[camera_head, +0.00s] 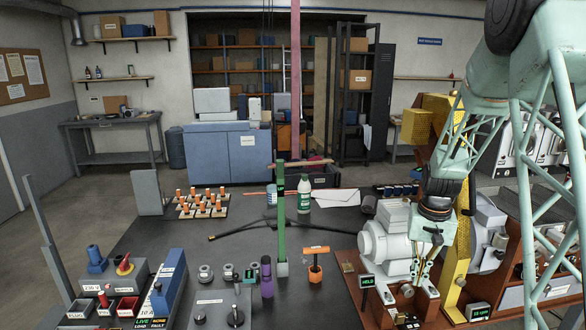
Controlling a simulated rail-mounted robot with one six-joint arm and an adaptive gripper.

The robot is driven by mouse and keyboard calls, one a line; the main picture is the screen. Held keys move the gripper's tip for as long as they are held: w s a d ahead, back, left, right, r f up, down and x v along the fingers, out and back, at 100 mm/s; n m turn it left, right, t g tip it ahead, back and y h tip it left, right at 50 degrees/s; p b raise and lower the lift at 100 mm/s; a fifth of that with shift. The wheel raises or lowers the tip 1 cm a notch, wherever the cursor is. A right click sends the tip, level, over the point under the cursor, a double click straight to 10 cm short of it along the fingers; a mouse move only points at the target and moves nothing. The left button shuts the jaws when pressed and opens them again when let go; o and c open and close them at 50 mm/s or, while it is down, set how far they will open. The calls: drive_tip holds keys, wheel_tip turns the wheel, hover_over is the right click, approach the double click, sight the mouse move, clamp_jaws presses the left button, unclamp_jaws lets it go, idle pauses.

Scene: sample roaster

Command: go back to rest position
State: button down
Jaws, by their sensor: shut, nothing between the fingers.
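My arm comes in from the upper right, and its pale green lattice links cover much of that side. My gripper (420,276) points down at the front of the white sample roaster (382,243), right of the middle. Its fingers are together and hold nothing. From this one view I cannot tell whether the fingertips touch the roaster or stand just in front of it. The lower right of the roaster is partly hidden behind the gripper and wrist.
A green post (281,220) rises from the dark table. Orange-topped pieces fill a rack (193,212). A yellow column (458,262) stands right of the gripper.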

drive_tip(key=s+a+r+n+t, duration=0.1)
drive_tip(key=s+a+r, duration=0.5)
drive_tip(key=s+r, duration=0.5)
drive_tip(key=s+a+r+n+t, duration=0.1)
drive_tip(key=s+a+r, duration=0.55)
drive_tip(key=r, duration=0.75)
drive_tip(key=s+a+r+n, duration=0.1)
drive_tip(key=s+a+r, duration=0.1)
drive_tip(key=s, duration=1.2)
drive_tip(key=s+a+r+n+t, duration=0.1)
drive_tip(key=s+a+r, duration=0.2)
drive_tip(key=s, duration=1.1)
drive_tip(key=shift+s+a+r, duration=0.15)
drive_tip(key=shift+s+r, duration=0.05)
drive_tip(key=shift+s, duration=0.05)
